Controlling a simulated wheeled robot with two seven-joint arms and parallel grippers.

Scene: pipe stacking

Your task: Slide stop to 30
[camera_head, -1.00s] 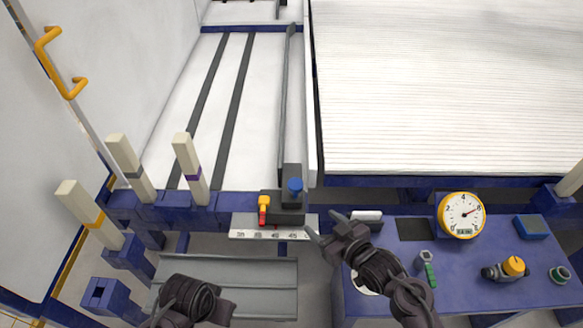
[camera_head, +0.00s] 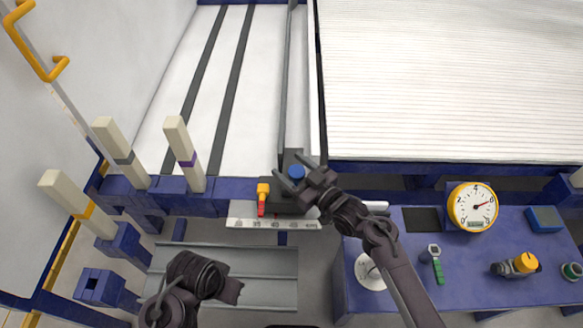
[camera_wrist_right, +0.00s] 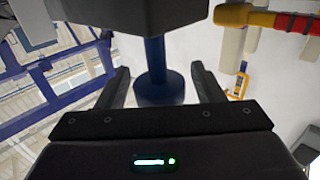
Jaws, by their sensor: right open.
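The stop is a dark block (camera_head: 281,201) with a blue knob (camera_head: 296,172) on top and a yellow and red pointer (camera_head: 262,196) at its left. It sits on the rail by a white scale (camera_head: 243,222). The red tip stands near the small 35 mark, though the numbers are hard to read. My right gripper (camera_head: 292,169) is open around the knob. In the right wrist view the knob (camera_wrist_right: 158,88) stands between the open fingers, with gaps beside its stem. My left gripper (camera_head: 232,291) is low at the left, its fingers unclear.
Several cream posts (camera_head: 180,150) stand left of the stop. A grey channel (camera_head: 255,265) lies below the scale. The blue bench (camera_head: 465,265) at right holds a yellow gauge (camera_head: 473,206), a green-handled tool (camera_head: 436,266) and a yellow-knobbed part (camera_head: 522,264).

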